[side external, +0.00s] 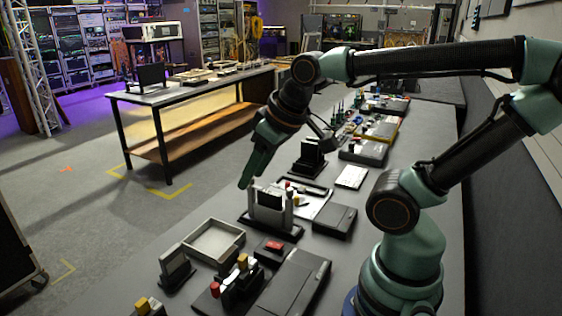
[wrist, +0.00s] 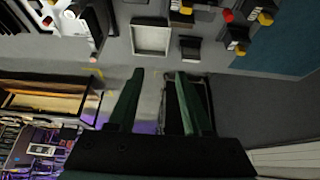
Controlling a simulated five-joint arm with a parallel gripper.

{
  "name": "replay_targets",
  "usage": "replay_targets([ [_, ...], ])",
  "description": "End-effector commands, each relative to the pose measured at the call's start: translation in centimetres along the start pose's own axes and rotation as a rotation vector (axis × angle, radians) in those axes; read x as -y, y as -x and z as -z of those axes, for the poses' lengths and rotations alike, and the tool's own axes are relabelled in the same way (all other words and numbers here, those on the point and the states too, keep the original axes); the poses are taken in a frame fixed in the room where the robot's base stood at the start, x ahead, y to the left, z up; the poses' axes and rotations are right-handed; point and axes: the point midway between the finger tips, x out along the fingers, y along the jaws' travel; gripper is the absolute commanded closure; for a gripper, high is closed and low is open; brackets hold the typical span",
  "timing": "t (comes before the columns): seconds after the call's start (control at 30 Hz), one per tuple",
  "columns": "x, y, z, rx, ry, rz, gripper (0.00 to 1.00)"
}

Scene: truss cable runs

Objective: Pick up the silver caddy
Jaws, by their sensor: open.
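What looks like the silver caddy (side external: 269,208) stands upright on a black base on the long grey bench in the side external view, with pale side walls and a dark front. My gripper (side external: 246,184) hangs above and just left of it in that picture, fingers pointing down, apparently clear of it. In the wrist view my gripper (wrist: 160,76) shows two green fingers spread apart with nothing between them. A pale and dark object at that view's upper left may be the caddy, but it is cut off and I cannot be sure.
A shallow white tray (side external: 213,241) lies in front of the caddy; it also shows in the wrist view (wrist: 151,39). A smaller upright grey piece (side external: 175,267), a dark flat box (side external: 335,221) and a red-knobbed item (side external: 226,290) are nearby. The bench's left edge drops to open floor.

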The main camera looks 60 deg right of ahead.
Motion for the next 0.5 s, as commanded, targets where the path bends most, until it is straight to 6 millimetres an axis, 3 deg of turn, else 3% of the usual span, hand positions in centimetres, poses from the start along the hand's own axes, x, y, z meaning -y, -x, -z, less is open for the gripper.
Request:
replay_targets([
  [0.03, 0.00, 0.00, 0.00, 0.000, 0.000, 0.000, 0.50],
  [0.1, 0.00, 0.00, 0.00, 0.000, 0.000, 0.000, 0.28],
  [0.5, -0.46, -0.23, 0.30, 0.018, 0.000, -0.007, 0.28],
])
